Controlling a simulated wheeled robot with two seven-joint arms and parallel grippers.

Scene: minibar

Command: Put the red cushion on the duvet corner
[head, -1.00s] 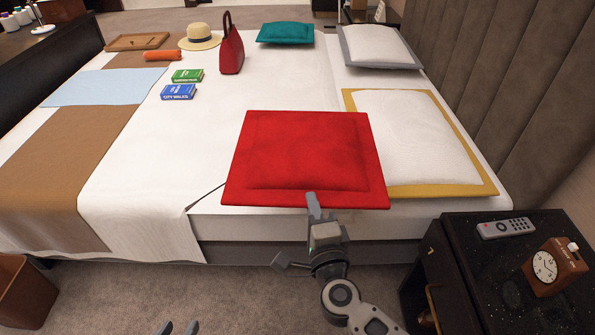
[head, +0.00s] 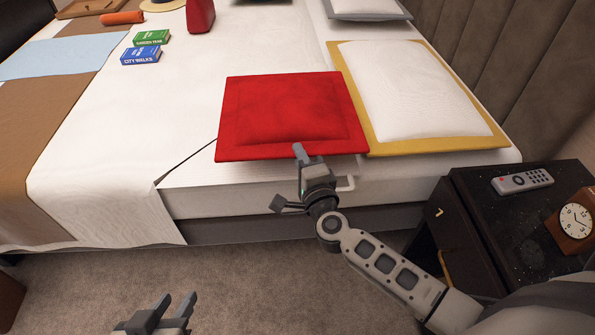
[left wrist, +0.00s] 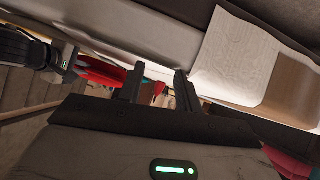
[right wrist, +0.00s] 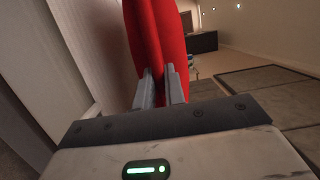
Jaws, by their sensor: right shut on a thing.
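The red cushion (head: 290,108) is at the near edge of the bed in the head view, beside the yellow-edged pillow. My right gripper (head: 301,152) is shut on its near edge. In the right wrist view the cushion (right wrist: 157,38) is pinched between the fingers. I cannot tell whether the cushion touches the bed. The white duvet (head: 180,100) has a corner at the near side, left of the cushion, where a dark gap line runs. My left gripper (head: 175,303) is open and empty over the carpet, low in the head view; its fingers stand apart in the left wrist view (left wrist: 156,85).
The yellow-edged white pillow (head: 400,90) lies right of the cushion. A black nightstand (head: 480,225) with a remote (head: 522,181) and a clock (head: 574,221) stands at the right.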

